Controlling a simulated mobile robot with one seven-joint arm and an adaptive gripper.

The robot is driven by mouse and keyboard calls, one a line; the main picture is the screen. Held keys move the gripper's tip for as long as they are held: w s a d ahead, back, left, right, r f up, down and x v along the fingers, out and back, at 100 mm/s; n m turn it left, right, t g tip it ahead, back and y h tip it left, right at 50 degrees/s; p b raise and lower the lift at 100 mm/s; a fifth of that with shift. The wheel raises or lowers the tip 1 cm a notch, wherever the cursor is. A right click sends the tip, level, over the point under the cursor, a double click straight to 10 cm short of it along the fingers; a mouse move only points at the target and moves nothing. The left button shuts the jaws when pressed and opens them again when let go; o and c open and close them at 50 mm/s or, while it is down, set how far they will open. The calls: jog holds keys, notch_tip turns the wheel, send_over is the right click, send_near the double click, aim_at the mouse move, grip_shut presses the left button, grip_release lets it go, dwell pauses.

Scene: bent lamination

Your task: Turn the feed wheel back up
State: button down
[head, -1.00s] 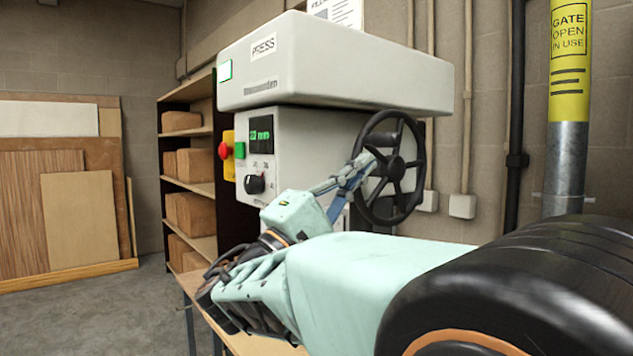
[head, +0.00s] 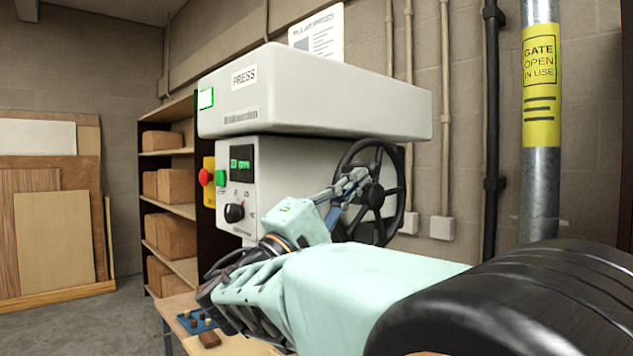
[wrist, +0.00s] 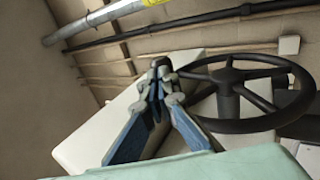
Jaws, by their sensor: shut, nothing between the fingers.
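The feed wheel (head: 369,195) is a black spoked handwheel on the right side of the white press (head: 310,95). It also shows in the wrist view (wrist: 245,88), to the right of my gripper. My gripper (head: 362,178) is at the upper part of the wheel in the head view, its fingers overlapping the rim and spokes. In the wrist view my gripper (wrist: 161,68) has its fingertips together, beside the wheel's left rim, with nothing between them. I cannot tell whether a finger touches the rim. The press display (head: 241,163) is lit green, its figures too blurred to read.
A red stop button (head: 206,177), a green button and a black knob (head: 234,212) are on the press front. Wall pipes and a yellow-sleeved post (head: 541,85) stand to the right. Small blocks lie on a blue tray (head: 199,321) on the bench. Shelves stand behind left.

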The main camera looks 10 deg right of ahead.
jog(key=shift+d+r, duration=0.1)
jog(key=shift+r, duration=0.3)
jog(key=r+p, duration=0.1)
jog(key=r+g+y+p, duration=0.1)
jog(key=shift+w+d+p, duration=0.2)
jog(key=shift+d+p, duration=0.05)
jog(key=shift+p, duration=0.15)
jog(key=d+r+y+p, duration=0.1)
jog(key=w+r+g+y+p, duration=0.1)
jog(key=p, duration=0.1)
jog(key=w+d+r+g+y+p, duration=0.1)
jog(key=r+p, duration=0.1)
jog(key=shift+d+r+y, duration=0.1)
jog(key=shift+d+y, duration=0.25)
jog(key=shift+y, duration=0.05)
jog(key=w+d+r, duration=0.3)
jog(key=w+d, duration=0.1)
jog(key=d, duration=0.2)
jog(key=shift+w+d, duration=0.25)
jog(key=shift+w, duration=0.1)
jog(key=shift+r, duration=0.1)
